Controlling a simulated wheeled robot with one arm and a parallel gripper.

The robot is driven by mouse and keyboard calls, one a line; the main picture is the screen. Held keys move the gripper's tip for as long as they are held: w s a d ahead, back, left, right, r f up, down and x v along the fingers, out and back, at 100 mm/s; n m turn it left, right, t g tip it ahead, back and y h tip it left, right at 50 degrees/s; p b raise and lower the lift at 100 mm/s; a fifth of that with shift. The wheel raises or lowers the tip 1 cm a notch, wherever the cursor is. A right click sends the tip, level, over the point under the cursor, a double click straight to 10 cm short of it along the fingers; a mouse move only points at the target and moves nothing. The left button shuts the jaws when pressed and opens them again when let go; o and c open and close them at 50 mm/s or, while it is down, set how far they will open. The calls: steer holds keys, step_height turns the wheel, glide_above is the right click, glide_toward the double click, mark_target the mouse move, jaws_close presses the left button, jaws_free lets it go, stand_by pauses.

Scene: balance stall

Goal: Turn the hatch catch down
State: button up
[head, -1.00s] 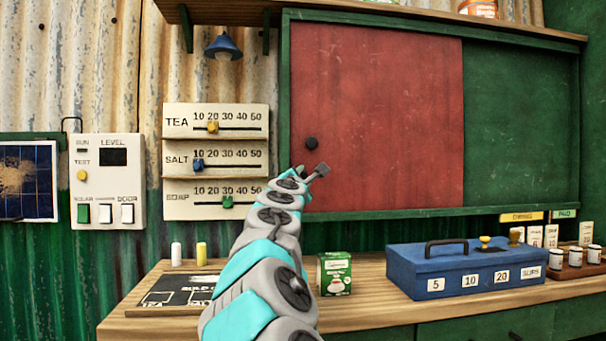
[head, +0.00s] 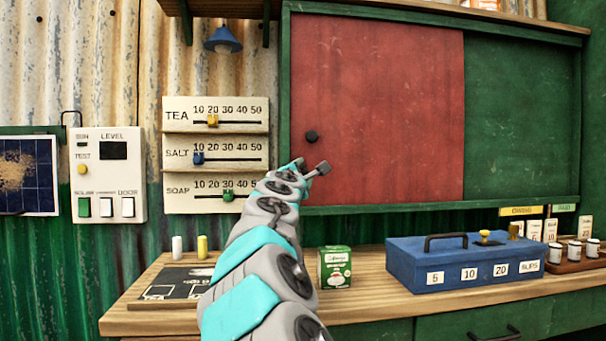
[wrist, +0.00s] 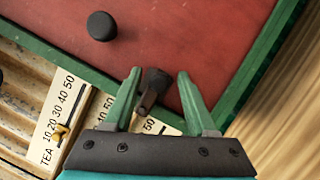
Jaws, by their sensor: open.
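The hatch catch (wrist: 152,88) is a small dark lever with a blocky end, at the left edge of the red hatch panel (head: 385,110). In the wrist view it lies between the two green fingers of my gripper (wrist: 159,73), which is open with a gap on each side of it. My arm hides part of the stem's base. Whether a finger touches the catch cannot be told.
A round black knob (head: 311,137) sits on the panel above the catch. The green frame (head: 284,100) borders it. Price slider boards (head: 216,150) hang to the left. A green carton (head: 335,268) and a blue cash box (head: 410,268) stand on the counter below.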

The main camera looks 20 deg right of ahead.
steer(key=shift+s+a, duration=0.1)
steer(key=b+v, duration=0.1)
steer(key=v, duration=0.6)
steer(key=shift+s, duration=0.3)
steer(key=shift+a, duration=0.1)
